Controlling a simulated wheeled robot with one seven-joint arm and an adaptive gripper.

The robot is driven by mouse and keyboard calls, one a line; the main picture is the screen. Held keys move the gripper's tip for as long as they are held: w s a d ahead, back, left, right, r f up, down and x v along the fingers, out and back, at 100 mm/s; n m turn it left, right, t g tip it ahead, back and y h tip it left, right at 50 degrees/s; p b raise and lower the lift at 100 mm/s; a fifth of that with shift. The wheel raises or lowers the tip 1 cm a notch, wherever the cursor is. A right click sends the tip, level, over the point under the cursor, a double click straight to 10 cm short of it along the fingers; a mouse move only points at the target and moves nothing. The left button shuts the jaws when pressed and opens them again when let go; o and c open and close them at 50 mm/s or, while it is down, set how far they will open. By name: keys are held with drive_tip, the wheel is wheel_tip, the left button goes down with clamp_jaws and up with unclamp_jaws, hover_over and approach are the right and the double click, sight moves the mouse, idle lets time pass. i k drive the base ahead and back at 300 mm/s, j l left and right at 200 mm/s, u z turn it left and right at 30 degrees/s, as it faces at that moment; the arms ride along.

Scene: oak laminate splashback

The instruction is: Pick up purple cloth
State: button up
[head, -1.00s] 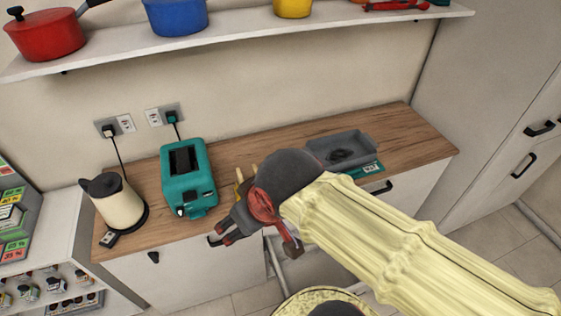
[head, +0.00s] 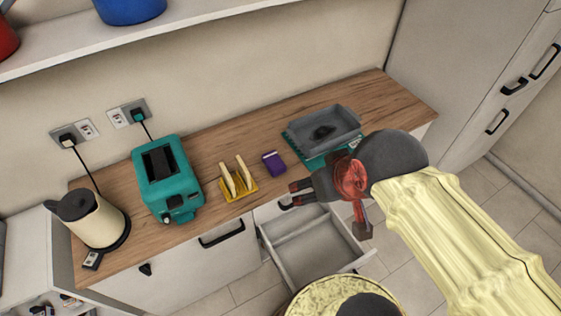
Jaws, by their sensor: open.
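A small purple cloth (head: 273,162), folded into a compact block, lies on the wooden countertop between the yellow rack and the scale. My gripper (head: 326,210) is open and empty. It is in front of the counter, to the right of and lower in the picture than the cloth, above the open drawer. It does not touch the cloth.
A yellow rack (head: 240,190) with bread slices stands left of the cloth, then a teal toaster (head: 168,178) and a cream kettle (head: 92,220). A teal scale with a grey tray (head: 322,128) stands right. An open, empty-looking drawer (head: 310,245) juts out below.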

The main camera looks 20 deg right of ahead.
sight(272, 162)
drive_tip(key=j+z, duration=0.1)
drive_tip(key=i+j+z, duration=0.15)
drive_tip(key=j+z, duration=0.2)
drive_tip(key=j, duration=0.2)
drive_tip(key=j+z, duration=0.3)
drive_tip(key=j, duration=0.2)
